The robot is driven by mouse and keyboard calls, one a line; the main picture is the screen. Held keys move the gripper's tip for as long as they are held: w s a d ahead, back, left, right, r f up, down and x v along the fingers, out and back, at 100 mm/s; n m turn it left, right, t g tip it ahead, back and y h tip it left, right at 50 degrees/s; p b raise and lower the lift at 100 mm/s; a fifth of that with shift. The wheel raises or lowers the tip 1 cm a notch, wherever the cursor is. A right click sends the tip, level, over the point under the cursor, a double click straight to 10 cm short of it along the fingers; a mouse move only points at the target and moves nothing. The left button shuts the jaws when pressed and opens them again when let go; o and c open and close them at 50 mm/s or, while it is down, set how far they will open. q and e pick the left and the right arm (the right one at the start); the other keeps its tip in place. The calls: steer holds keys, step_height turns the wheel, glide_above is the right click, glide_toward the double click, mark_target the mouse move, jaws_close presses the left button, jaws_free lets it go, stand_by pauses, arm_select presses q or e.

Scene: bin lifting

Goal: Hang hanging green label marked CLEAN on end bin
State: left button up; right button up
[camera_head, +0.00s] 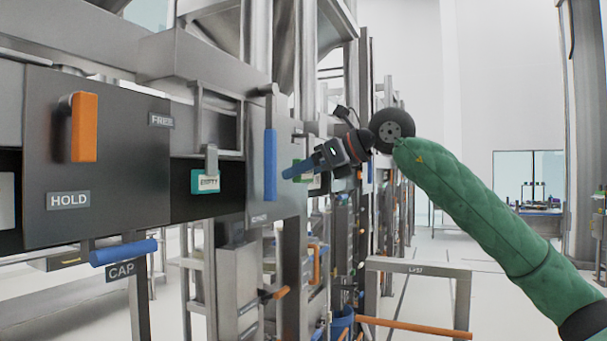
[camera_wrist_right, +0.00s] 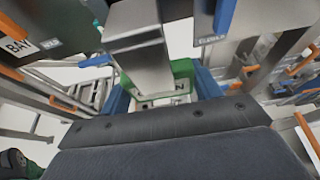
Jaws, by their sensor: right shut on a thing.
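My right gripper (camera_head: 300,168) has blue fingers and reaches in from the right beside the metal frame. It is shut on a green label with a white face (camera_wrist_right: 181,88); the end of its lettering, an "N", shows in the right wrist view. The label is between the blue fingers (camera_wrist_right: 160,92), partly covered by a grey metal piece in front; I cannot tell whether they touch. In the head view the label is mostly hidden behind the fingers. I cannot single out the end bin with certainty. My left gripper is not in view.
A green-edged label marked EMPTY (camera_head: 207,183) hangs on a metal clip at the left. A dark HOLD panel (camera_head: 110,150) with an orange handle (camera_head: 84,127) stands farther left. A blue upright handle (camera_head: 270,165) is close left of my gripper. Open floor lies at the right.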

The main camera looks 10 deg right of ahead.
steer(key=shift+s+d, duration=0.1)
steer(key=shift+d, duration=0.1)
steer(key=shift+s+d+b, duration=0.25)
steer(key=shift+d+b, duration=0.1)
steer(key=shift+s+d+b, duration=0.5)
steer(key=shift+s+d, duration=0.4)
steer(key=shift+d, duration=0.3)
steer(key=shift+s+d+b, duration=0.5)
steer(key=shift+s+d, duration=0.35)
steer(key=shift+d, duration=0.3)
steer(key=s+d+b, duration=0.3)
steer(key=s+d, duration=0.4)
steer(key=d, duration=0.2)
steer(key=shift+d, duration=0.35)
